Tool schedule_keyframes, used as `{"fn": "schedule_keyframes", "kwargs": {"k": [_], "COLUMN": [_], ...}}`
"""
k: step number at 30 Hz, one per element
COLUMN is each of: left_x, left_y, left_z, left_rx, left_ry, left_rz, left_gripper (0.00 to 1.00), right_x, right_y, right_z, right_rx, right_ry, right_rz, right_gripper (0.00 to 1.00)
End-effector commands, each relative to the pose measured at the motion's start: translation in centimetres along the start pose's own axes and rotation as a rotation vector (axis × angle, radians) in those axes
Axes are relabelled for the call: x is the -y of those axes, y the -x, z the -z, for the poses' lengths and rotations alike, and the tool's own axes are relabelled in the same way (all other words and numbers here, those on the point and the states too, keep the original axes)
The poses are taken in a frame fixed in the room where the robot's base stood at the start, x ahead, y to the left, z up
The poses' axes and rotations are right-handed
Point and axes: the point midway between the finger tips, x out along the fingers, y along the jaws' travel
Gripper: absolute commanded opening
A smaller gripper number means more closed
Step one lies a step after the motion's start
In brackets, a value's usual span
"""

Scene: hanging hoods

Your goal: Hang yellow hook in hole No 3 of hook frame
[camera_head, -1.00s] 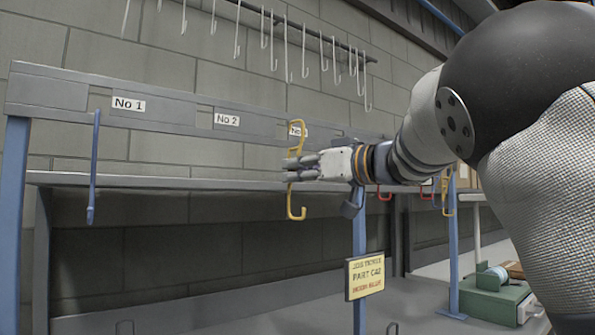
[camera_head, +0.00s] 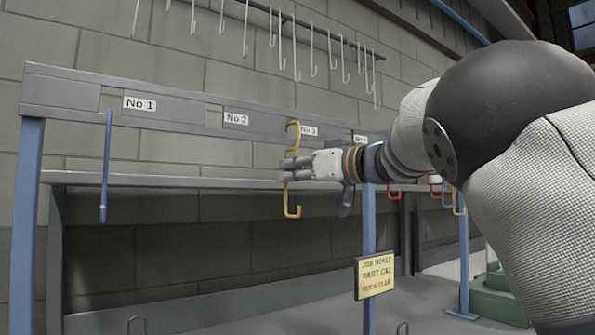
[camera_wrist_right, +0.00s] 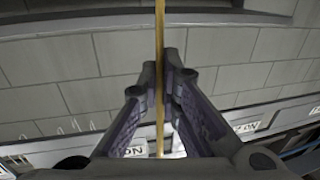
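The yellow hook (camera_head: 291,188) is upright, held at its middle by my right gripper (camera_head: 291,168). In the right wrist view its rod (camera_wrist_right: 160,25) runs between the fingers of the same gripper (camera_wrist_right: 171,65), which are closed around it. The grey hook frame (camera_head: 175,115) carries number labels. The hook's upper bend is in front of the frame's top bar, just left of the No 3 label (camera_head: 309,131). The hook covers the No 3 hole area, so I cannot tell whether its tip is in the hole. My left gripper is not in view.
A blue hook (camera_head: 106,165) hangs at No 1. The hole beside the No 2 label (camera_head: 236,119) looks empty. White hooks (camera_head: 280,45) hang on a wall rail above. Below right are a blue post (camera_head: 369,240) and a yellow job ticket sign (camera_head: 376,276).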

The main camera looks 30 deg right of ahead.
Motion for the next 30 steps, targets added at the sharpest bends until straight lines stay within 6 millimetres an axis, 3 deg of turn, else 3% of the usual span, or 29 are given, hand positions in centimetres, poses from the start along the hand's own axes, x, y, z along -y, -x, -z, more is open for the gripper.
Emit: {"fn": "schedule_keyframes", "kwargs": {"k": [30], "left_x": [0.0], "left_y": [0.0], "left_z": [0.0], "left_rx": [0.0], "left_ry": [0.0], "left_rz": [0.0], "left_gripper": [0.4], "right_x": [0.0], "right_y": [-0.1], "right_z": [-1.3], "right_rx": [-0.001], "right_ry": [0.0], "right_rz": [0.001], "right_gripper": [0.0]}}
